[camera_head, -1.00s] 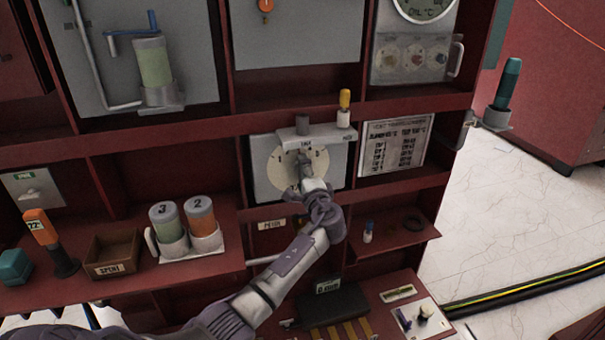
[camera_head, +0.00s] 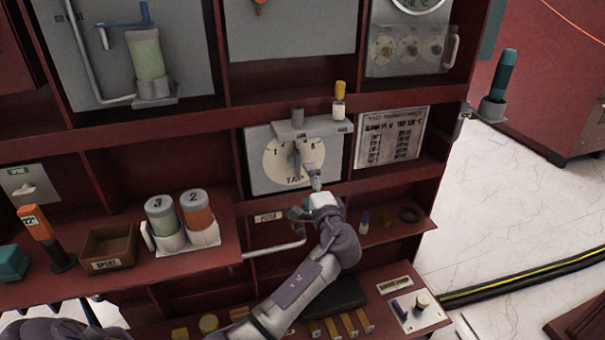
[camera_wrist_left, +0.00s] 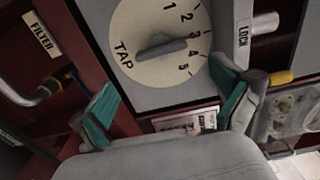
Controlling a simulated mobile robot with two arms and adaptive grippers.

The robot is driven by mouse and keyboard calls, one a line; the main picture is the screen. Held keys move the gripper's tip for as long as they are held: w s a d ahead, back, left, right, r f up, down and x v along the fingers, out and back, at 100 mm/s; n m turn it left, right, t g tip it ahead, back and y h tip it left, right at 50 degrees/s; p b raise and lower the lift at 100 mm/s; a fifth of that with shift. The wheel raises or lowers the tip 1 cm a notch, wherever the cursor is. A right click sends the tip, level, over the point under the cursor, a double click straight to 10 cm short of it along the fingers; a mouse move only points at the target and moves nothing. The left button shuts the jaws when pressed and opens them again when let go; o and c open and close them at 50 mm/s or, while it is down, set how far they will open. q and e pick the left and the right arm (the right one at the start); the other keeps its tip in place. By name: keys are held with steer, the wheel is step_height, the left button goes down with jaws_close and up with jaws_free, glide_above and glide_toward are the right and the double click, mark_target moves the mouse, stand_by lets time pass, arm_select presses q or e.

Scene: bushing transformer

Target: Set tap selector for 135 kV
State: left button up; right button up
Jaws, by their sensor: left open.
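The tap selector (camera_head: 271,165) is a round cream dial on a grey panel, marked TAP and with numbers. In the left wrist view the dial (camera_wrist_left: 135,25) shows 1, 2, 4 and 5, and its grey pointer knob (camera_wrist_left: 160,48) points near a red mark between 2 and 4. My left gripper (camera_head: 306,193) is open, just below and in front of the dial's lower right. In the wrist view its teal fingertips (camera_wrist_left: 170,97) are spread apart, with nothing between them and clear of the knob. My right gripper is not in view.
A grey LOCK bracket (camera_head: 312,127) with a yellow-topped pin (camera_head: 339,98) sits above the dial. A printed table placard (camera_head: 391,136) is to its right; its text is unreadable. Shelf edges surround the panel.

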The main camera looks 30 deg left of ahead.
arm_select(q)
steer(key=shift+v, duration=1.5)
